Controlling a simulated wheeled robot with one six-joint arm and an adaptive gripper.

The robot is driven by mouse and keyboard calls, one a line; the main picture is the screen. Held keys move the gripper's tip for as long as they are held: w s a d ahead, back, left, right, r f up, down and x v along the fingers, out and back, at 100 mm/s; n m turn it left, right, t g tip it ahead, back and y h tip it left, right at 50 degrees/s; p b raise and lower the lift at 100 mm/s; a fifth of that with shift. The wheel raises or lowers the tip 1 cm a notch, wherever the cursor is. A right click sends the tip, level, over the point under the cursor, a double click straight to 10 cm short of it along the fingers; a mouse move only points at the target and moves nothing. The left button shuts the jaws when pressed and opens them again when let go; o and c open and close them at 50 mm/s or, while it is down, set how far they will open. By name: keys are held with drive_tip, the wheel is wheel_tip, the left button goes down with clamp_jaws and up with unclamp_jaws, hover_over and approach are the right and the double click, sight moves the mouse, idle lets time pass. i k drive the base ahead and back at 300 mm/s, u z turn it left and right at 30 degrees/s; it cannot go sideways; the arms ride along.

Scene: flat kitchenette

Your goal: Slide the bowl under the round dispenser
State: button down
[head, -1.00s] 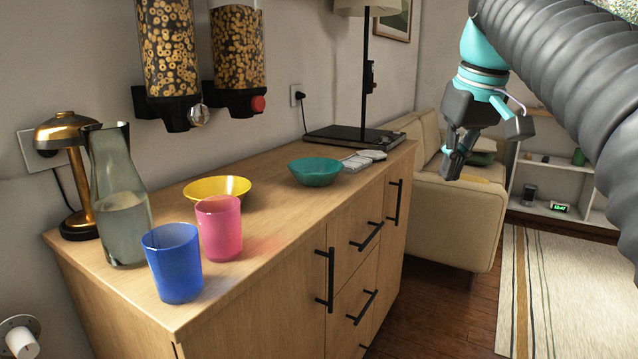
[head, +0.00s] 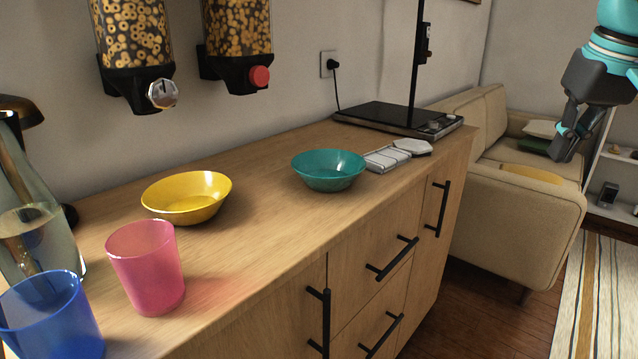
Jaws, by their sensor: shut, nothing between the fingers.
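A yellow bowl (head: 187,203) sits upright on the wooden counter, forward of the wall and below the dispensers. A teal bowl (head: 328,175) sits on the counter to its right, near the middle. Two cereal dispensers hang on the wall. The left dispenser (head: 135,50) has a faceted, clear-looking knob (head: 162,94). The right dispenser (head: 238,45) has a round red knob (head: 259,77). My gripper (head: 563,148) is shut and empty at the upper right, in the air in front of the sofa, well right of both bowls and touching neither.
A pink cup (head: 146,270), a blue cup (head: 50,322) and a glass carafe (head: 35,240) crowd the counter's left end. A white segmented tray (head: 388,159) lies right of the teal bowl, before a black stand (head: 400,118). Counter between the bowls is clear.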

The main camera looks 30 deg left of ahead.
sight(194, 197)
drive_tip(key=u, duration=1.4)
